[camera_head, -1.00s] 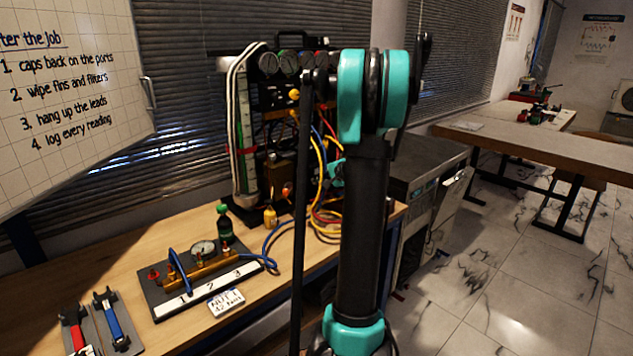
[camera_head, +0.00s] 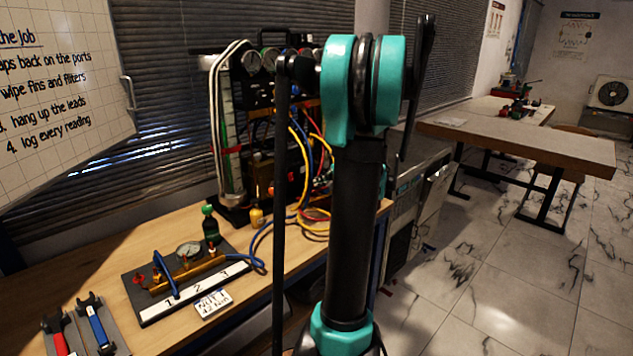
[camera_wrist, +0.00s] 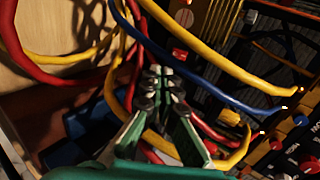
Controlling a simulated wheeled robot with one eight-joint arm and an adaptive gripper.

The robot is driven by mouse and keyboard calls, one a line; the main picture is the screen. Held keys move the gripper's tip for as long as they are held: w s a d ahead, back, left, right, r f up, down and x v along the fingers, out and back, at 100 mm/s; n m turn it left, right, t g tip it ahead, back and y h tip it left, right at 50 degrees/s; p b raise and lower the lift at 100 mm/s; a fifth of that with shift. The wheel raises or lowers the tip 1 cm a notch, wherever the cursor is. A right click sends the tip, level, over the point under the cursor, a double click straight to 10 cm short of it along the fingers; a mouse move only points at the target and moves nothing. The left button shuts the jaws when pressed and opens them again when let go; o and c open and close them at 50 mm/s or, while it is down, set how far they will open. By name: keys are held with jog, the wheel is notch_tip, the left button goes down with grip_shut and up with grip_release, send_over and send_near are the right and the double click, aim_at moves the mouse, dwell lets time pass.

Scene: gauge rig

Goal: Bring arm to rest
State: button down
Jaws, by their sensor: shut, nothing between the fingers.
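My arm, black with teal joints, stands upright in front of the bench in the head view. My gripper (camera_wrist: 160,82) shows in the wrist view with its fingers together and nothing between them. It is among or in front of red, yellow and blue hoses (camera_wrist: 225,98); I cannot tell whether it touches them. In the head view my gripper is hidden behind my arm.
The gauge rig (camera_head: 262,110) with its hoses stands at the bench's back. A numbered manifold board (camera_head: 150,316) and two wrench-like tools (camera_head: 95,325) lie on the wooden bench (camera_head: 120,258). Another table (camera_head: 530,145) stands at right. Tiled floor (camera_head: 490,265) is open between.

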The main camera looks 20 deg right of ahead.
jog(key=s+a+f+n+g, duration=0.2)
jog(key=s+a+f+n, duration=0.1)
jog(key=s+a, duration=0.3)
jog(key=s+a+f+n+g+h, duration=0.1)
jog(key=s+a+f+n+g, duration=0.1)
jog(key=s+a, duration=0.5)
jog(key=s+a+f+n+g, duration=0.1)
jog(key=s+a+f+n, duration=0.4)
jog(key=a, duration=0.4)
jog(key=shift+s+a+f+g+h, duration=0.1)
jog(key=shift+s+g+h, duration=0.1)
jog(key=shift+s, duration=0.25)
jog(key=shift+s+a+f+g+h, duration=0.1)
jog(key=shift+s+g+h, duration=0.1)
jog(key=shift+s, duration=0.2)
jog(key=s+f+n+g+h, duration=0.1)
jog(key=s+f+n, duration=0.3)
jog(key=s, duration=0.5)
jog(key=shift+a+h, duration=0.35)
jog(key=shift+h, duration=0.25)
